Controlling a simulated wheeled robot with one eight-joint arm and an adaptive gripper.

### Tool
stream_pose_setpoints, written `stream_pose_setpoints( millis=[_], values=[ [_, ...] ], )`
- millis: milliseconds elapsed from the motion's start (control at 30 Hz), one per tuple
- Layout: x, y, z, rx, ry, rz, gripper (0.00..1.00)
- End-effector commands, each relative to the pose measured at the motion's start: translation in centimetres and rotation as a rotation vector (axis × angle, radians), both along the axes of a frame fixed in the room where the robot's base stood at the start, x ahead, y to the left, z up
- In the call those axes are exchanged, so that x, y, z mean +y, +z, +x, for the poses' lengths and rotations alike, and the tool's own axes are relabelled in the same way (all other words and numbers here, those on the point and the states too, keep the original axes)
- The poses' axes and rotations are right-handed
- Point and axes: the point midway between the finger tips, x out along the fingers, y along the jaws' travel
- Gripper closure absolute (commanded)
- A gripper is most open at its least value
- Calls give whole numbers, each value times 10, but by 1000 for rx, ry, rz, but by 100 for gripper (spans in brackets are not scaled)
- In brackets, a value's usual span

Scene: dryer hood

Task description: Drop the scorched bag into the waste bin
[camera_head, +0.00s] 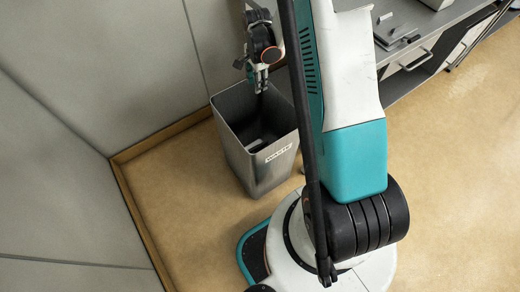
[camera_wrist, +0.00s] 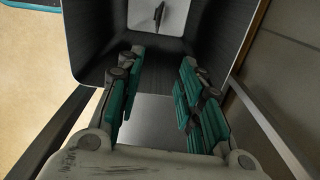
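The waste bin (camera_head: 232,139) is a tall grey metal box with an open top and a white WASTE label, standing on the floor by the wall. My gripper (camera_head: 261,84) points down over the bin's mouth, near its back edge. In the wrist view my gripper (camera_wrist: 162,58) has its teal fingers spread apart with nothing between them. Below them, inside the bin, lies a pale square thing with a small dark piece on top (camera_wrist: 172,15). It may be the scorched bag, but I cannot tell for sure.
Grey wall panels (camera_head: 95,60) with a wooden skirting (camera_head: 140,215) stand close behind and left of the bin. A grey bench (camera_head: 425,25) with drawers is at the upper right. The tan floor (camera_head: 455,190) is clear on the right.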

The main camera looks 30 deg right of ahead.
Motion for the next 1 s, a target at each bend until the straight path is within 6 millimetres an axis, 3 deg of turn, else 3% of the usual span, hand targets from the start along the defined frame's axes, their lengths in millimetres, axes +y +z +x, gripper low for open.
stream_pose_setpoints(
  millis=[267,700,1000],
  values=[
    [0,9,0,0,0,0,66],
    [0,87,0,0,0,0,66],
    [0,117,0,0,0,0,66]
  ],
)
